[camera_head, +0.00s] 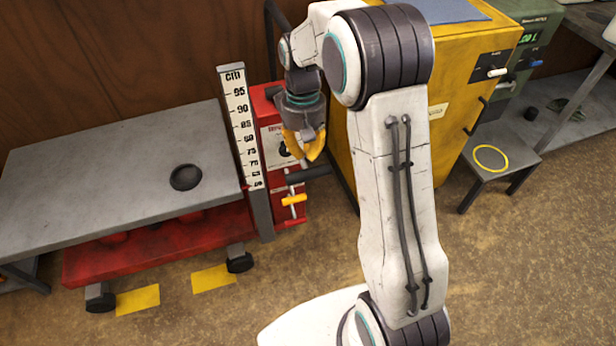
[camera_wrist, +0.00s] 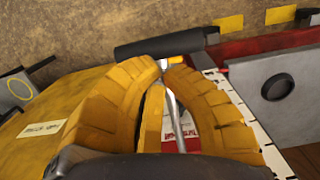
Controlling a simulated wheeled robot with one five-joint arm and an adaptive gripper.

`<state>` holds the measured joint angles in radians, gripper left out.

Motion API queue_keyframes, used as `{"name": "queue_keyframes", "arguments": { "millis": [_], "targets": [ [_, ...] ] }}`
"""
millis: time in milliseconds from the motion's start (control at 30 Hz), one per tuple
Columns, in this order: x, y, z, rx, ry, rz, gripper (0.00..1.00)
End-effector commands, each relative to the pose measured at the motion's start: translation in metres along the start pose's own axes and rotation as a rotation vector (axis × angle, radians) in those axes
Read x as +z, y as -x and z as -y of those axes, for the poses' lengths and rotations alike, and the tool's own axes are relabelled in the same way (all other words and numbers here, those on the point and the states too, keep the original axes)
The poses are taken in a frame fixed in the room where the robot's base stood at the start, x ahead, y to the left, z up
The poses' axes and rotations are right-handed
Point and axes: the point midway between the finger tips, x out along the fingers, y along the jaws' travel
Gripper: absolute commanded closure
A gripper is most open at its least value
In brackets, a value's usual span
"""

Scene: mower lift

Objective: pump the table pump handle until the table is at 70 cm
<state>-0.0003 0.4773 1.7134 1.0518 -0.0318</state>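The lift table (camera_head: 110,165) has a flat grey top over a red base. A white cm scale (camera_head: 240,125) stands at its right end, and the top's near right corner is close to the low end of the scale. I cannot read the exact height. The black pump handle (camera_head: 308,173) sticks out of the red pump unit (camera_head: 290,205). My gripper (camera_head: 308,150), with yellow fingers, points down just above the handle. In the wrist view the handle (camera_wrist: 160,47) lies beyond my fingertips (camera_wrist: 167,66), which have a narrow gap between them. Nothing appears held.
A dark round disc (camera_head: 185,177) lies on the tabletop. A yellow lever (camera_head: 293,199) is on the pump unit below the handle. A yellow cabinet (camera_head: 440,140) stands close on the right, with a small grey stool (camera_head: 490,158) beyond it. The floor in front is clear.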

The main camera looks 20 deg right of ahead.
Motion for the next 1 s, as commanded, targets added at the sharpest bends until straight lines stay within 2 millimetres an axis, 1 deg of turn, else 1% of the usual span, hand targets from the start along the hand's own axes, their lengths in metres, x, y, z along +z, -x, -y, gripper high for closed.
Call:
{"name": "queue_keyframes", "arguments": {
  "millis": [33,100,300,400,533,1000],
  "targets": [
    [0.000,-0.010,0.000,0.000,0.000,0.000,1.00],
    [0.000,-0.017,0.000,0.000,0.000,0.000,1.00],
    [-0.001,-0.037,0.000,0.000,0.000,-0.001,1.00],
    [-0.001,-0.044,0.000,0.000,0.000,-0.002,1.00],
    [-0.001,-0.048,0.000,0.000,0.000,-0.002,1.00],
    [0.000,-0.050,0.000,0.000,0.000,0.002,1.00]
  ]
}}
